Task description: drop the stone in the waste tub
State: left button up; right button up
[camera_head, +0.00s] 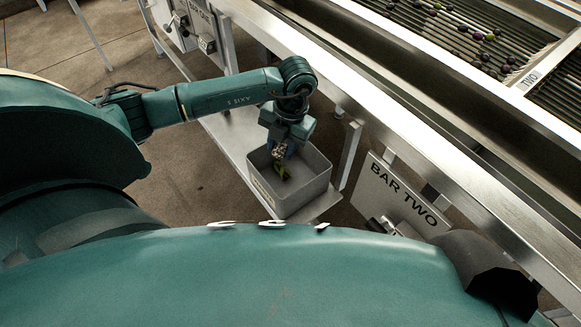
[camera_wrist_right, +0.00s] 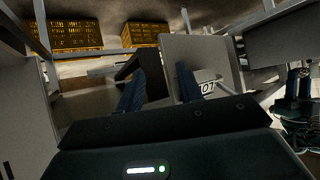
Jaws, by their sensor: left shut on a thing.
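My left gripper (camera_head: 285,151) reaches down into the mouth of the grey waste tub (camera_head: 311,191), near its back wall. It is shut on the stone (camera_head: 278,152), a small pale speckled lump showing between the fingers. The fingers hide part of the stone, and I cannot tell whether it touches anything in the tub. My right gripper (camera_wrist_right: 158,80) shows in the right wrist view with its two dark blue fingers apart and nothing between them.
Green leafy bits (camera_head: 282,171) show in the tub below my left gripper. The tub stands on a pale shelf (camera_head: 234,140) beside the metal sizer frame (camera_head: 400,90). A "BAR TWO" sign (camera_head: 402,196) is to the right. Yellow crates (camera_wrist_right: 62,36) show in the right wrist view.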

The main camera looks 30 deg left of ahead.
pick_arm(q)
notch_tip(320, 180, down, 2)
jog(key=shift+f+b, duration=0.2)
jog(key=shift+b, duration=0.4)
jog(key=shift+f, duration=0.2)
pick_arm(e)
jog(key=shift+s+a+f+y, duration=0.15)
jog(key=shift+a+y, duration=0.15)
jog(key=shift+a, duration=0.15)
pick_arm(q)
jog(key=o, duration=0.9)
jog(key=shift+o, duration=0.9)
pick_arm(e)
jog(key=shift+w, duration=0.2)
pick_arm(q)
jog(key=shift+r, duration=0.1)
notch_tip(320, 180, up, 13)
jog(key=w+d, duration=0.1)
jog(key=shift+w+d+b, duration=0.2)
jog(key=shift+d+b, duration=0.2)
jog(key=shift+b, duration=0.05)
pick_arm(e)
jog(key=shift+a, duration=0.1)
